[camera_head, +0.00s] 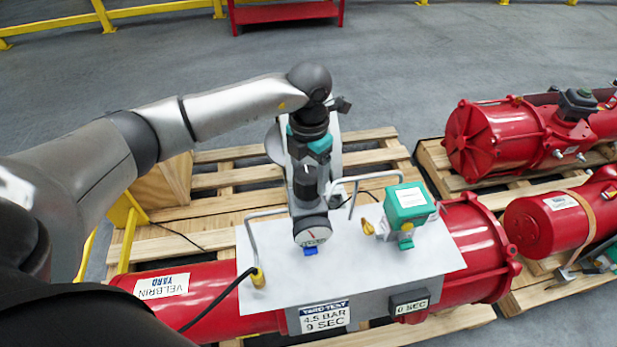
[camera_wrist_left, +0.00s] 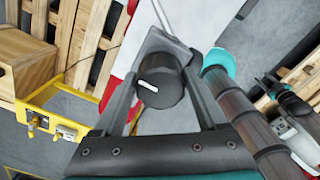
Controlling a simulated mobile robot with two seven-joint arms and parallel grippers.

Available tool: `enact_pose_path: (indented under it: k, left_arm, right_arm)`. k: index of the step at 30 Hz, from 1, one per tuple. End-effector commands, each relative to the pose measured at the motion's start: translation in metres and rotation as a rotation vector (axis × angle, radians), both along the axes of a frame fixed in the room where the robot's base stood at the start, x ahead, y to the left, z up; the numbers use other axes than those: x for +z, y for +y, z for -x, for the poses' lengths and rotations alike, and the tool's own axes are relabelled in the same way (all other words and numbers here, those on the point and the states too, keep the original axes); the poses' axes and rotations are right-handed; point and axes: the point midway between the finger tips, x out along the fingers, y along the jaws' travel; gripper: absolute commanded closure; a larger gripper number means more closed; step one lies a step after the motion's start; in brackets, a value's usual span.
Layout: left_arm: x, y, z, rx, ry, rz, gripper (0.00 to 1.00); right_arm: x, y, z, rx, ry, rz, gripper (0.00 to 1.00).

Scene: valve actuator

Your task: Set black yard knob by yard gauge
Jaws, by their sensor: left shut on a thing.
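The black yard knob (camera_wrist_left: 160,88), with a white pointer line, sits between the fingers of my left gripper (camera_wrist_left: 158,76) in the left wrist view. My left gripper (camera_head: 308,190) is shut on it above the grey panel (camera_head: 275,265). In the head view the gripper hides the knob. The pointer line runs slightly tilted, nearly sideways in the wrist picture. The round white yard gauge (camera_head: 312,233) is just in front of the gripper, with a short red mark on its face; its reading is too small to tell. My right gripper is not in view.
A sign (camera_head: 325,316) reads "YARD TEST 4.5 BAR 9 SEC"; a small display (camera_head: 409,306) reads "0 SEC". A teal-topped box (camera_head: 406,203) and bent metal handles (camera_head: 250,240) stand on the panel. Red actuators (camera_head: 485,140) on pallets lie to the right.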

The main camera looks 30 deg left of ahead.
Motion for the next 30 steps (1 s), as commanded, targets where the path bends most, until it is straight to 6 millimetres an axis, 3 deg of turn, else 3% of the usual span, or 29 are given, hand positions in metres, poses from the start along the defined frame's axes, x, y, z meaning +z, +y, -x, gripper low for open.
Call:
enact_pose_path:
  k: [15, 30]
  left_arm:
    - [0.0, -0.002, 0.0, -0.447, -0.005, 0.0, 0.81]
    - [0.002, -0.003, 0.001, -0.633, -0.005, 0.001, 0.81]
  right_arm:
    - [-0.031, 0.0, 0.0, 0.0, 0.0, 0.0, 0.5]
    - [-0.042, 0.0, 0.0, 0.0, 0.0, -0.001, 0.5]
